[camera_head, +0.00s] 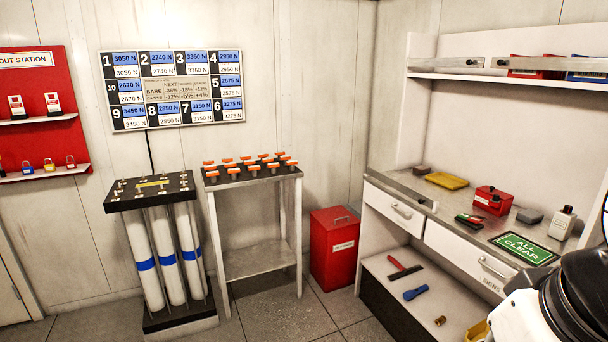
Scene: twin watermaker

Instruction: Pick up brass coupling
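A small brass-coloured piece (440,320), which looks like the brass coupling, lies on the lower white shelf (372,268) of the workbench. It is near the front edge, at the lower right of the head view. Nothing covers it. Part of my white and black arm fills the lower right corner. My gripper itself does not show, so its fingers and its distance from the coupling cannot be seen.
A red-handled tool (404,271) and a blue tool (416,293) share the lower shelf; a yellow bin (477,332) stands right of the coupling. Drawers (396,208) overhang the shelf. A red cabinet (334,250) stands left of the bench. The floor (318,318) in front is clear.

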